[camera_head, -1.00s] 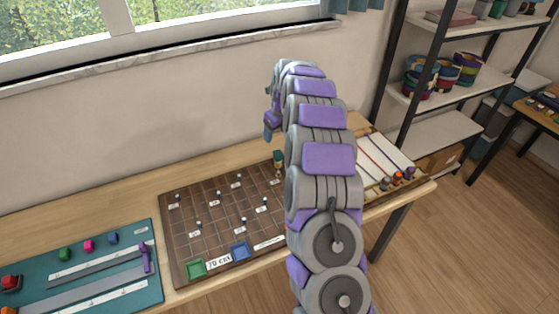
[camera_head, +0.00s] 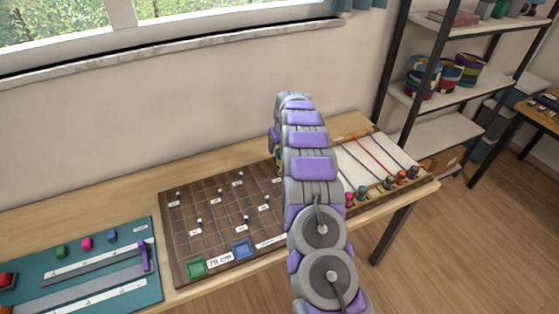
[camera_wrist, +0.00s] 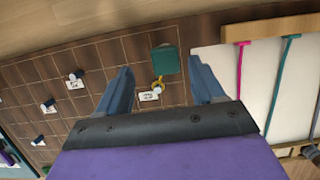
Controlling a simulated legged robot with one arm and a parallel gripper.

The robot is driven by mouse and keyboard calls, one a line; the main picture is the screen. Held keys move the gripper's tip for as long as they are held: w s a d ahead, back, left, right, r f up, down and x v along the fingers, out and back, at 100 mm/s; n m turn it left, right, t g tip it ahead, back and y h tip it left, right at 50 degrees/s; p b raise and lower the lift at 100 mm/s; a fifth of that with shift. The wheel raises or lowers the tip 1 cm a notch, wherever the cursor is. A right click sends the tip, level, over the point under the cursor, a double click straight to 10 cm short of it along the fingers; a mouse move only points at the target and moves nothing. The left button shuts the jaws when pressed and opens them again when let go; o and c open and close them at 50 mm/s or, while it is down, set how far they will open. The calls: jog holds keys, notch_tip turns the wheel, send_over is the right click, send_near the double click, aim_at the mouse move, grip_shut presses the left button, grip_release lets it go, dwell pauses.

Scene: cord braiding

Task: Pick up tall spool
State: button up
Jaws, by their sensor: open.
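The tall spool (camera_wrist: 166,59) shows in the wrist view as a dark green square top with a yellow part below it, on the brown gridded board (camera_wrist: 100,58). A small white tag (camera_wrist: 149,96) lies beside its foot. My gripper (camera_wrist: 160,66) is open, with one blue-grey finger to the left of the spool and one to the right. The fingers appear apart from the spool; their height relative to it is hard to tell. In the head view my arm covers the gripper and most or all of the spool.
A white cord panel (camera_head: 357,165) with colored cords lies to the right. A teal mat (camera_head: 100,262) lies to the left.

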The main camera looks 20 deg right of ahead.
aim_at(279, 149)
jog(key=x, duration=0.2)
jog(key=b+x, duration=0.1)
jog(key=x, duration=0.1)
jog(key=d+b+x, duration=0.1)
jog(key=x, duration=0.1)
jog(key=shift+a+f, duration=0.1)
jog(key=shift+f, duration=0.1)
jog(key=shift+a+r, duration=0.1)
jog(key=c, duration=1.1)
jog(key=shift+w+r+p, duration=0.1)
jog(key=shift+r+p, duration=0.65)
jog(key=shift+r, duration=1.05)
jog(key=shift+s+a+r+p, duration=0.25)
jog(key=shift+s+a+p, duration=0.4)
jog(key=shift+s, duration=1.9)
jog(key=shift+s+a+r+p, duration=0.35)
jog(key=shift+s+a, duration=0.4)
jog(key=shift+s, duration=1.8)
jog(key=shift+s+a+r+p, duration=0.1)
jog(key=shift+s+a+p, duration=0.55)
jog(key=shift+s, duration=1.95)
